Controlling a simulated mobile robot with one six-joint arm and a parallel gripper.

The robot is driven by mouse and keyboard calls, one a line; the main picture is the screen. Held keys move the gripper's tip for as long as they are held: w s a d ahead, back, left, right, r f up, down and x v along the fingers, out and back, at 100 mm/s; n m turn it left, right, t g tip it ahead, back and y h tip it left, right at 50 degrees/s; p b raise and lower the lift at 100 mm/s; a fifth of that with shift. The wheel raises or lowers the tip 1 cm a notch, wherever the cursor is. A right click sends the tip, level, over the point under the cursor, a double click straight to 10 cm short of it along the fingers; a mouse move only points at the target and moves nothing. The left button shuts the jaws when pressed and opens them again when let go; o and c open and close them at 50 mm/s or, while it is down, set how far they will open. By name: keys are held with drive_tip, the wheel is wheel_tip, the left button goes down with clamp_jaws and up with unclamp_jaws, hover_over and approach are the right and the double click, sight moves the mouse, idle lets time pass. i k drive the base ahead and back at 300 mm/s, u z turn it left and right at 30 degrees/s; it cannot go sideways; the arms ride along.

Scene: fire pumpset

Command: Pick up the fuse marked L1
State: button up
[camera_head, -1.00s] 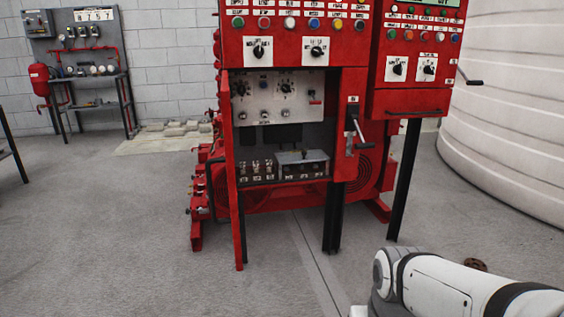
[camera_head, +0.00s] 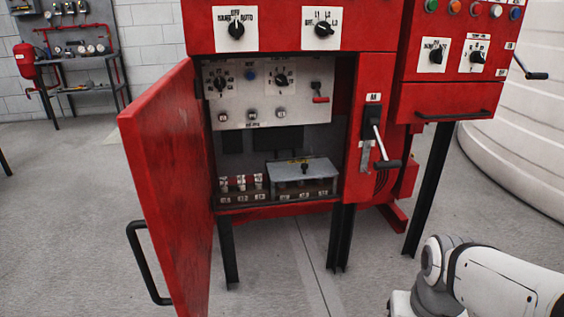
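A red control cabinet (camera_head: 372,75) stands ahead with its lower compartment open. Three small fuses (camera_head: 241,182) stand in a row at the lower left of the compartment, white with reddish parts. Labels lie below them, too small to read, so I cannot tell which fuse is L1. A grey box with a flat lid (camera_head: 305,170) sits right of the fuses. The open red door (camera_head: 168,185) hangs at the left, with a black handle (camera_head: 147,262). My white arm shows at the lower right, apart from the cabinet. My gripper is out of the picture.
A grey panel with knobs (camera_head: 265,92) fills the upper compartment. A lever (camera_head: 380,148) sticks out right of the opening. A second red cabinet (camera_head: 445,95) and a white tank (camera_head: 530,150) stand at the right. The floor in front is clear.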

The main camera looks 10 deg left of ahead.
sight(223, 181)
drive_tip(key=u, duration=0.2)
drive_tip(key=i, duration=0.55)
drive_tip(key=u, duration=0.5)
drive_tip(key=k, duration=0.9)
drive_tip(key=u, duration=0.15)
drive_tip(key=i, duration=0.9)
